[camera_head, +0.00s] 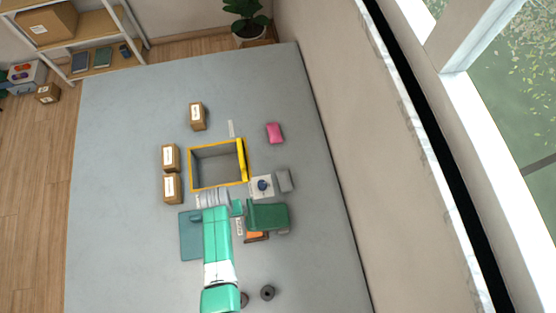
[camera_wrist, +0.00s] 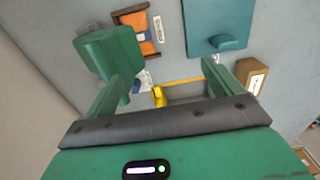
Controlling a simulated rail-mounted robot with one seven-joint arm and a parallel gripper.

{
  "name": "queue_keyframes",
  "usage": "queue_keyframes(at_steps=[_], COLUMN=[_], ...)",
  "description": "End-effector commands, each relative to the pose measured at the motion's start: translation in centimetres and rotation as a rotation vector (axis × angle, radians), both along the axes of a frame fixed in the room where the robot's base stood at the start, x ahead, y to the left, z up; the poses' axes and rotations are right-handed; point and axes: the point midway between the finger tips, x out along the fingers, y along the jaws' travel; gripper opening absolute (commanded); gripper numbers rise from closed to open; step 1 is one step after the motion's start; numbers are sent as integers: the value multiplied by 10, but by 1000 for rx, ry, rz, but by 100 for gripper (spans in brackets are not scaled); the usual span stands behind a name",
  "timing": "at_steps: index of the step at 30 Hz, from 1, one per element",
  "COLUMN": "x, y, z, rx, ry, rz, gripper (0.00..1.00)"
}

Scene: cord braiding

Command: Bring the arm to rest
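My gripper (camera_wrist: 171,72) shows in the wrist view with its two green fingers spread wide apart. It is open, and nothing is held between the fingers. A grey tray with yellow edges (camera_wrist: 158,97) shows beyond the fingers, partly hidden by the gripper's dark front edge. In the head view my teal arm reaches up from the bottom to just below this tray (camera_head: 189,168); I cannot make out the fingers there.
An orange-and-brown frame (camera_wrist: 145,30) and a teal board (camera_wrist: 228,28) lie nearby. Cardboard boxes (camera_head: 171,158) stand left of the tray, another (camera_head: 197,116) above it. A pink item (camera_head: 274,133) lies right, near the wall. The grey mat's (camera_head: 120,250) left side is clear.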

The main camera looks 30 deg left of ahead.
Motion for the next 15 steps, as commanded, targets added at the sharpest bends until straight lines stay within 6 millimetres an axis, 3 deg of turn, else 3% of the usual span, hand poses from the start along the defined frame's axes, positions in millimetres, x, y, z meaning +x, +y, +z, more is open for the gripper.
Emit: queue_keyframes(at_steps=[1,4,15], x=[0,0,0], y=[0,0,-1], z=[12,20,17], rx=[0,-1,-1], ry=[0,1,0], rz=[0,0,0], gripper=[91,91,91])
